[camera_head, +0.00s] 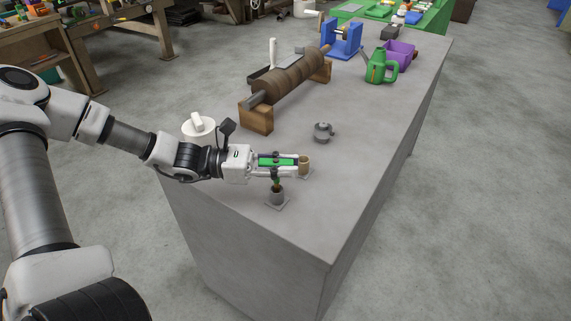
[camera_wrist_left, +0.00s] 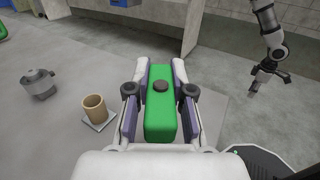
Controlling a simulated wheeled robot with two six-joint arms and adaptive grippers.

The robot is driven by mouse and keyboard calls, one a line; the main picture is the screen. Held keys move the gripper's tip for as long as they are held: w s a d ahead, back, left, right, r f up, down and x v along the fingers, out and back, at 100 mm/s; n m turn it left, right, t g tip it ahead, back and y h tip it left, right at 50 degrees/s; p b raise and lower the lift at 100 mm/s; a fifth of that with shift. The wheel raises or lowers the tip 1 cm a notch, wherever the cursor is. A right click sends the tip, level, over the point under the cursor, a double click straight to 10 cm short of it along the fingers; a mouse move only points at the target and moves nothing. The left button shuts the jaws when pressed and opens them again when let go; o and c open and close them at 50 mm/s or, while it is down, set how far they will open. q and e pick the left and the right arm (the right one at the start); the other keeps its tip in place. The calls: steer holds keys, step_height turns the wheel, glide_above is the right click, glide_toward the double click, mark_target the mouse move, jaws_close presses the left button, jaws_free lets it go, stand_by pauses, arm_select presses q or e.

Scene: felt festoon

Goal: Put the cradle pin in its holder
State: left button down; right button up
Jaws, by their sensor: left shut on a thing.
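My left gripper (camera_head: 284,165) is shut on a long green block-like thing with a dark round knob on top, which I take for the cradle pin (camera_wrist_left: 160,120). It lies between the finger pads. Directly below the gripper a small grey cup (camera_head: 278,198) stands on a square plate, with something dark and orange-green at its mouth; I cannot tell whether this belongs to the held thing. A tan cup (camera_head: 305,162) on another square plate stands just past the fingertips; it also shows in the left wrist view (camera_wrist_left: 95,108). Which cup is the holder is unclear. My right gripper (camera_wrist_left: 268,80) shows small.
A brown roller (camera_head: 292,79) rests on wooden blocks on the grey bench (camera_head: 330,190). A grey lidded pot (camera_head: 323,132), white canister (camera_head: 199,129), green watering can (camera_head: 380,67), purple bin (camera_head: 402,50) and blue stand (camera_head: 341,42) stand around. The bench's right front is clear.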

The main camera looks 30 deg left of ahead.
arm_select(q)
steer(key=shift+f+b, duration=0.85)
steer(key=shift+f, duration=0.15)
steer(key=c, duration=0.9)
jaws_free()
steer(key=shift+r, duration=0.1)
steer(key=shift+c, duration=0.2)
steer(key=shift+r, duration=0.1)
step_height(320, 180, up, 10)
steer(key=shift+f, duration=0.1)
